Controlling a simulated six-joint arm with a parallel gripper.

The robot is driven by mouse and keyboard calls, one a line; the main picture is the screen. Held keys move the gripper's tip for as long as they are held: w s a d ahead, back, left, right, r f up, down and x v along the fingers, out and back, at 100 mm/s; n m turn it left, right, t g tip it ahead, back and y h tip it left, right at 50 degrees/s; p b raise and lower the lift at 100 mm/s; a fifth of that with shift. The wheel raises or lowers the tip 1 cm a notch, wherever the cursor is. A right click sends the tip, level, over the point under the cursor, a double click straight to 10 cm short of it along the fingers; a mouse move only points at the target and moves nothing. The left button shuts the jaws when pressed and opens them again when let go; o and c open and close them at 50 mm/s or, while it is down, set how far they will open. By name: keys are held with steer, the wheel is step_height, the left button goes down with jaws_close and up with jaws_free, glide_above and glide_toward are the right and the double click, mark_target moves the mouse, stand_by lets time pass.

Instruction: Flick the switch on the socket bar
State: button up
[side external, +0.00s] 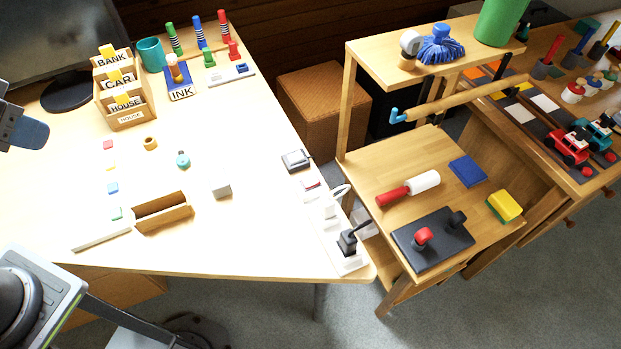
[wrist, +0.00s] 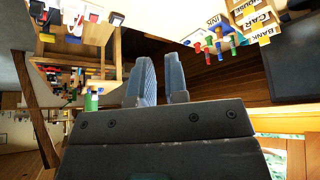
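The white socket bar (side external: 328,222) lies along the right edge of the light wooden desk. A black plug (side external: 348,241) stands in its near end, and a white plug with a cable sits further up. A small red switch (side external: 311,184) shows at its far end; which way it is tipped is too small to tell. My gripper (wrist: 161,60) shows two blue-grey fingers with a gap between them and nothing held. In the side view, part of it shows at the far left edge, well away from the bar.
A dark boxy device (side external: 295,160) sits just beyond the bar's far end. A wooden cart (side external: 400,165) with a roller stands right of the desk. The desk middle is mostly clear.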

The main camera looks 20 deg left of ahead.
jaws_close()
stand_by(1.3)
steer(key=w+d+f+m+t+h, duration=0.15)
steer(key=w+d+m, duration=0.3)
steer(key=w, duration=0.65)
steer(key=w+d+f+m+t, duration=0.25)
steer(key=w+d+m, duration=0.2)
steer(key=w, duration=0.55)
steer(key=w+d+f+m+h, duration=0.2)
steer(key=w+d+f+m, duration=0.1)
steer(key=d+f, duration=0.5)
steer(key=w+d+f+m+g+h, duration=0.1)
steer(key=w+d+f+m+h, duration=0.2)
steer(key=d+f, duration=0.5)
steer(key=d+m, duration=0.1)
steer(key=d, duration=0.1)
steer(key=shift+d+f+m, duration=0.4)
